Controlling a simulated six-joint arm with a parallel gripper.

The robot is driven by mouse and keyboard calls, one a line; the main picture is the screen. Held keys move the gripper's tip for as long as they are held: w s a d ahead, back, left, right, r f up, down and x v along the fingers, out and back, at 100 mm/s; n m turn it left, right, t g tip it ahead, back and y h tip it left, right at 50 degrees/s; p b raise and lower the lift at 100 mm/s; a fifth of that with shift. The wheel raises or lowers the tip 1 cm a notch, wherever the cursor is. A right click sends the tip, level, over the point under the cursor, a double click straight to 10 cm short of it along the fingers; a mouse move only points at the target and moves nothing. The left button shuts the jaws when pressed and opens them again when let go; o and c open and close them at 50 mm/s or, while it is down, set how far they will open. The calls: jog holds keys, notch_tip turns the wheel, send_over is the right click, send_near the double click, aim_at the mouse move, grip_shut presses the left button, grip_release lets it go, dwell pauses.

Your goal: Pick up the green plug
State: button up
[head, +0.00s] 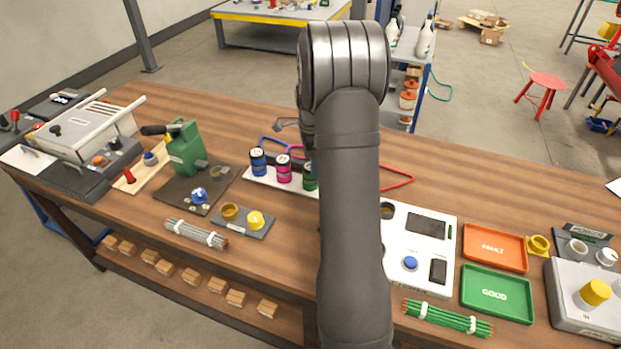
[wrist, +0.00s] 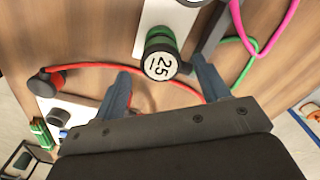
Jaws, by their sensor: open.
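My gripper (wrist: 161,76) is open, with one finger on each side of the plug in the picture. I cannot tell whether the fingertips are level with it, and I see no contact. In the head view the green plug (head: 311,178) is partly hidden behind my arm, and my gripper is hidden there too.
A blue plug (head: 258,161) and a pink plug (head: 283,170) stand left of the green one on the strip. Red (wrist: 92,66), green and pink cables curve nearby. A white test box (head: 420,225) stands right of my arm.

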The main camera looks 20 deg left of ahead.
jog(key=f, duration=0.5)
jog(key=shift+a+f, duration=0.1)
jog(key=shift+a, duration=0.1)
jog(key=c, duration=1.2)
